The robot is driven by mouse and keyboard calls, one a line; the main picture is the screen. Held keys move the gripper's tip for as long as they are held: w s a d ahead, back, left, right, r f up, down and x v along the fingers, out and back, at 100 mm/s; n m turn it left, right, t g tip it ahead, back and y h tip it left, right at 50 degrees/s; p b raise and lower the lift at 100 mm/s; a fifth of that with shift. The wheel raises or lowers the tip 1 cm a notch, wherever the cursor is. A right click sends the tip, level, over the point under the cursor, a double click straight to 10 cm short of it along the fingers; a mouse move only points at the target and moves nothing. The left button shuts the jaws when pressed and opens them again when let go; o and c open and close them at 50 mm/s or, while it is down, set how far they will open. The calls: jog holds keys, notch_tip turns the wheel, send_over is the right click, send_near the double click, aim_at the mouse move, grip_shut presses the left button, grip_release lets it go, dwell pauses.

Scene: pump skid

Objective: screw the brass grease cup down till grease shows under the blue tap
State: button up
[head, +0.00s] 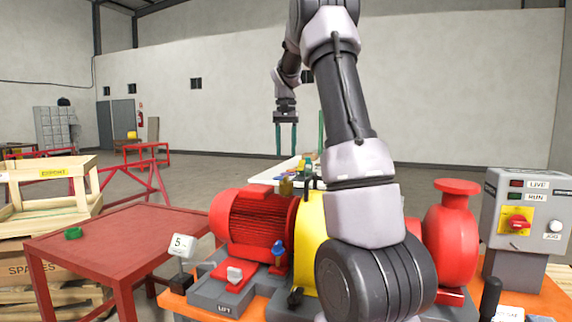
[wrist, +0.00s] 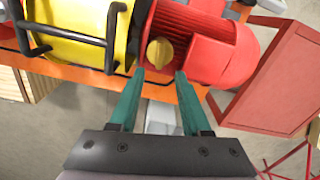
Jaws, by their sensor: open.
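The brass grease cup (wrist: 160,52) shows in the wrist view as a round yellow knob against the red motor (wrist: 192,42), beside the yellow guard. My gripper (wrist: 160,74) is open and empty, and the cup appears just beyond and between its fingertips. The blue tap (head: 278,248) stands on the near side of the motor (head: 255,222) in the head view. I cannot make out grease under it.
The yellow guard (wrist: 75,28) carries a black bar handle (wrist: 68,42). A red table (head: 110,232) with a green item stands left. A pale bench (head: 268,176) with small coloured items lies behind the motor. A control box (head: 528,215) stands right. My arm hides the skid's middle.

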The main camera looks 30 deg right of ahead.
notch_tip(320, 180, up, 3)
jog(key=shift+f, duration=0.1)
